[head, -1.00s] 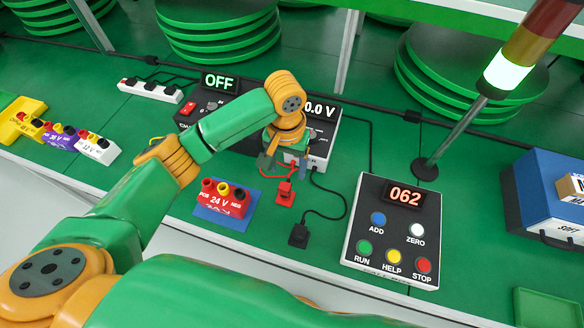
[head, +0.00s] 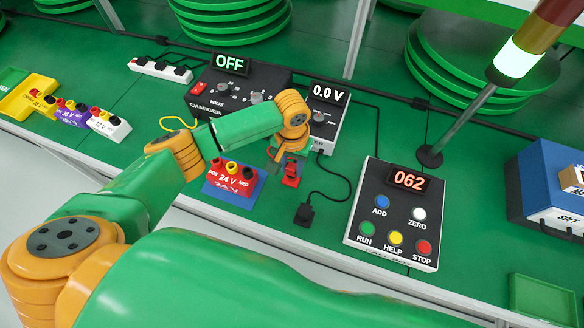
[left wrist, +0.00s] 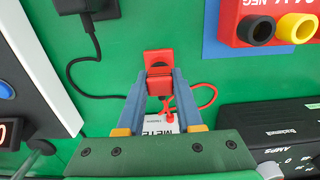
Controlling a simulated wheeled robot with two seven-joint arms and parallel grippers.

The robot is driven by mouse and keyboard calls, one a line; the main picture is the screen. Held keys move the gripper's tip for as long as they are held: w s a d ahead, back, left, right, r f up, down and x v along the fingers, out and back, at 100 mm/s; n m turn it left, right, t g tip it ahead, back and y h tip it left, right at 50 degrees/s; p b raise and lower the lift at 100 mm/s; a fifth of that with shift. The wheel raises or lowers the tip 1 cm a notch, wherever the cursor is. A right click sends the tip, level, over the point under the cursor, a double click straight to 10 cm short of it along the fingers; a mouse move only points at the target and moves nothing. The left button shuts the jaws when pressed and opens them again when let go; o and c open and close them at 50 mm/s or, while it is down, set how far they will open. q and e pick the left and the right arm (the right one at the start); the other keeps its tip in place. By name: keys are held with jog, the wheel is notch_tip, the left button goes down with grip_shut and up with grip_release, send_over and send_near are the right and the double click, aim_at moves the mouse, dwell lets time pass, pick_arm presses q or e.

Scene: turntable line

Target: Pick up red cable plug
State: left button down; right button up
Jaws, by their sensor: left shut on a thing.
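The red cable plug (head: 291,178) is beside the red 24 V block, partly covered by my left gripper in the head view. My left gripper (head: 284,172) is shut on it. In the left wrist view the red plug (left wrist: 158,72) sits between the two blue-grey fingertips of the left gripper (left wrist: 160,88), its end projecting past them. A red cable (left wrist: 203,98) curls away from it. I cannot tell whether the plug is clear of the green bench. My right gripper is not in view.
A black plug (head: 304,214) on a black cable lies close by. The red 24 V block (head: 232,177) stands on a blue mat at left. The meter (head: 330,112) and charger (head: 236,95) are behind. A button panel (head: 395,217) stands at right.

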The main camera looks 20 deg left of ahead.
aim_at(292, 167)
pick_arm(q)
jog(key=shift+r, duration=0.1)
jog(key=shift+w+r, duration=0.1)
jog(key=shift+r, duration=0.25)
jog(key=r, duration=0.3)
jog(key=shift+s+p, duration=0.25)
jog(key=shift+p, duration=0.05)
jog(key=s+a+r+p, duration=0.2)
jog(key=s+r, duration=0.7)
jog(key=s, duration=0.4)
jog(key=shift+s+a+p, duration=0.2)
jog(key=shift+p, duration=0.1)
